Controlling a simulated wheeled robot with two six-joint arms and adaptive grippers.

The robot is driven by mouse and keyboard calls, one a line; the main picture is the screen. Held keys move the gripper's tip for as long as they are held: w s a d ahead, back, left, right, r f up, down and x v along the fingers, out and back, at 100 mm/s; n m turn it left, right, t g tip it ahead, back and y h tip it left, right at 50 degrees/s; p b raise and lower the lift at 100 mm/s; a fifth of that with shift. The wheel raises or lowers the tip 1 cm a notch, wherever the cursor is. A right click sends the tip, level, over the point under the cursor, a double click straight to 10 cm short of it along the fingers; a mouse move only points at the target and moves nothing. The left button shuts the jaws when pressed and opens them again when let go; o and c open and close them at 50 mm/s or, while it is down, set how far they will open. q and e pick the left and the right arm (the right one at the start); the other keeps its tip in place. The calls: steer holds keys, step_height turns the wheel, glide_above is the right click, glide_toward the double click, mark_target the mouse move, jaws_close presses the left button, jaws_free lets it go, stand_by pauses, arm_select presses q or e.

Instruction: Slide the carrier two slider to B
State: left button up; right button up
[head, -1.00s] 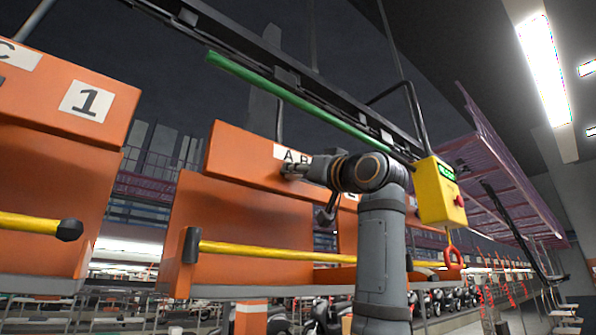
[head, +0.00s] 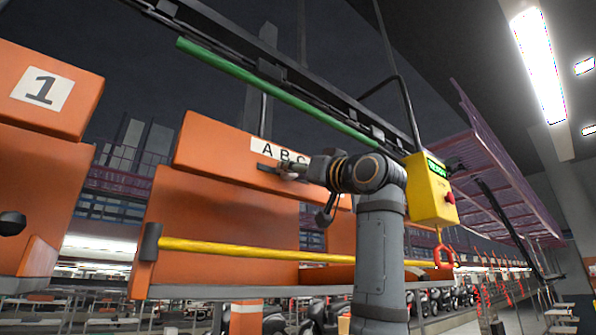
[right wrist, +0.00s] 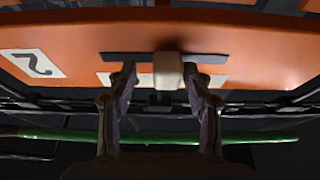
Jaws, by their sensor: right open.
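Carrier two is the orange panel (head: 215,150) in the middle of the head view. Its white label (head: 278,151) reads A B C. My right gripper (head: 270,170) is just below this label, in front of the panel. In the right wrist view my right gripper (right wrist: 160,75) is open, with its fingers on either side of the pale slider knob (right wrist: 168,72). A gap shows between the knob and each finger. The knob sits on a dark track (right wrist: 207,59) in front of a white label whose letters I cannot read there. The knob's position against the letters is unclear. My left gripper is not in view.
Another orange carrier (head: 60,125) marked 1 hangs at the left. A green rail (head: 270,93) runs above the carriers. A yellow control box (head: 430,190) hangs right of my arm, and a yellow bar (head: 220,248) crosses low on carrier two.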

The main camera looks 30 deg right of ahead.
steer(key=v, duration=1.2)
steer(key=shift+a, duration=0.2)
steer(key=shift+s, duration=0.1)
steer(key=shift+d, duration=0.1)
